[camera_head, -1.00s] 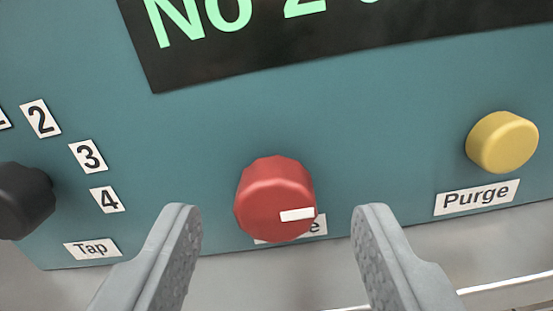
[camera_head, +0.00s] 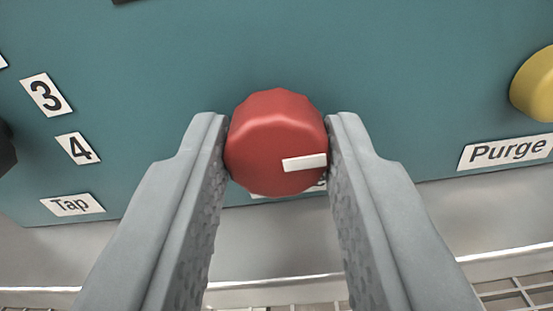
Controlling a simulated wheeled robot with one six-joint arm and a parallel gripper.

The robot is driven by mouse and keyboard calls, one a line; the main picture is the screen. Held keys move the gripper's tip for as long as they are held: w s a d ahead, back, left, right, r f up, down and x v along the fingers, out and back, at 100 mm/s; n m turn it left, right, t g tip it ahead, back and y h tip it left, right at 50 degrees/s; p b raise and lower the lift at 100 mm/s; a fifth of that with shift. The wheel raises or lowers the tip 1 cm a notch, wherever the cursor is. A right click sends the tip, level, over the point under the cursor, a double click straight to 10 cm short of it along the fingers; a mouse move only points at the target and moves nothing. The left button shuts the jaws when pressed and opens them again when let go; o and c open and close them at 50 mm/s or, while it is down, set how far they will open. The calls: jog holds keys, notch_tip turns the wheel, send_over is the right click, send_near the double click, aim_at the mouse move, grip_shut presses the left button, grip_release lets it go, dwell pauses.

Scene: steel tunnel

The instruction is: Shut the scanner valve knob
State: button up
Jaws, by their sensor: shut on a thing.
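The red valve knob (camera_head: 272,130) sits on the teal scanner panel (camera_head: 190,65), in the middle of the view. Its white pointer mark (camera_head: 304,162) lies nearly level and points to the right. My gripper (camera_head: 277,135) is shut on the red knob, with one grey finger against its left side and the other against its right side. A white label under the knob is mostly hidden behind it.
A yellow knob (camera_head: 536,85) above the "Purge" label (camera_head: 506,152) is at the right. A black knob (camera_head: 5,150) shows at the left edge, by the numbers 3 and 4 and the "Tap" label (camera_head: 73,205). A grey surface and metal grating (camera_head: 515,292) lie below the panel.

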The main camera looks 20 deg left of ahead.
jog(key=shift+n, duration=0.3)
jog(key=n, duration=0.3)
jog(key=shift+n, duration=0.4)
jog(key=n, duration=0.4)
jog(key=shift+d+n, duration=0.1)
jog(key=shift+n, duration=0.2)
jog(key=n, duration=0.8)
jog(key=shift+n, duration=0.3)
jog(key=o, duration=1)
jog(key=shift+c, duration=0.2)
